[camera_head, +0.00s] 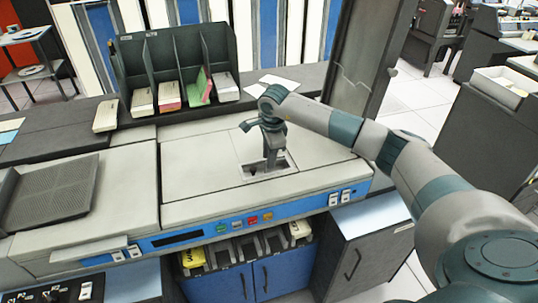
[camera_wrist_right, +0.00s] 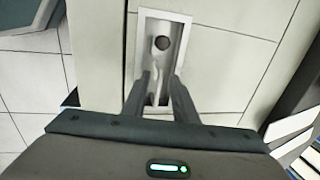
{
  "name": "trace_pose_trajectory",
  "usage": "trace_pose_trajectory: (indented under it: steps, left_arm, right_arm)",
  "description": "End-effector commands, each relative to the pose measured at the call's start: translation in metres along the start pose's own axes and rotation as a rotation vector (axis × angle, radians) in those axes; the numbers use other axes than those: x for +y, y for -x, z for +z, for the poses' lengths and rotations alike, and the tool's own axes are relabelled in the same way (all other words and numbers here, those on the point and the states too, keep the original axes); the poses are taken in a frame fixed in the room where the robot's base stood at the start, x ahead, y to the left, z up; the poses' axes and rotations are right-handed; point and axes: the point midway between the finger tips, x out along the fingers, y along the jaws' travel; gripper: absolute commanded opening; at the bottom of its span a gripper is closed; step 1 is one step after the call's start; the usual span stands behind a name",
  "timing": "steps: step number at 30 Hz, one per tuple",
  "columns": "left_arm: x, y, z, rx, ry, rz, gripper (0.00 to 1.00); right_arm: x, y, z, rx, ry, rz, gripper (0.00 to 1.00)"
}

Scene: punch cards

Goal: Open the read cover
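The read cover (camera_head: 220,165) appears to be the flat pale panel on top of the card machine, and it lies closed. A framed recess (camera_head: 248,172) sits near its front right; in the right wrist view the recess (camera_wrist_right: 176,22) holds a pale bar-like handle and a dark round spot. My right gripper (camera_head: 271,165) points straight down, with its fingertips at the recess. In the right wrist view its two fingers (camera_wrist_right: 160,82) stand apart, one on each side of the pale handle; contact is unclear. My left gripper is not in view.
A dark card rack (camera_head: 180,55) with several card stacks stands behind the panel. A blue strip with coloured buttons (camera_head: 237,224) runs along the machine's front edge. A dark grey card tray (camera_head: 50,190) is at the left. A tall dark panel (camera_head: 365,60) rises at the back right.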

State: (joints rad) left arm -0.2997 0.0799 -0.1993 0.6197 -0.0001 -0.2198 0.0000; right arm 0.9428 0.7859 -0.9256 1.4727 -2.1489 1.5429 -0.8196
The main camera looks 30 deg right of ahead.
Motion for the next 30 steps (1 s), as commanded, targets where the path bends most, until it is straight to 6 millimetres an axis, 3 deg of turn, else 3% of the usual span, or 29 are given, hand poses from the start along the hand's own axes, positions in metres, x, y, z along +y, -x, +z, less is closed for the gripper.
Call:
trace_pose_trajectory:
  steps: [6, 10, 30]
  left_arm:
    - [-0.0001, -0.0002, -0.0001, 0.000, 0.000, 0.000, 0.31]
    - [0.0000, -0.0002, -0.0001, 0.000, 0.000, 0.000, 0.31]
    - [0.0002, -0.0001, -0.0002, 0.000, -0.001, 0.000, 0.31]
  right_arm:
    - [0.0001, -0.0003, 0.0001, 0.000, 0.000, 0.000, 0.26]
    - [0.0000, -0.0001, 0.0001, 0.000, 0.000, 0.000, 0.00]
    - [-0.0005, 0.0005, 0.0001, 0.000, -0.001, -0.001, 0.00]
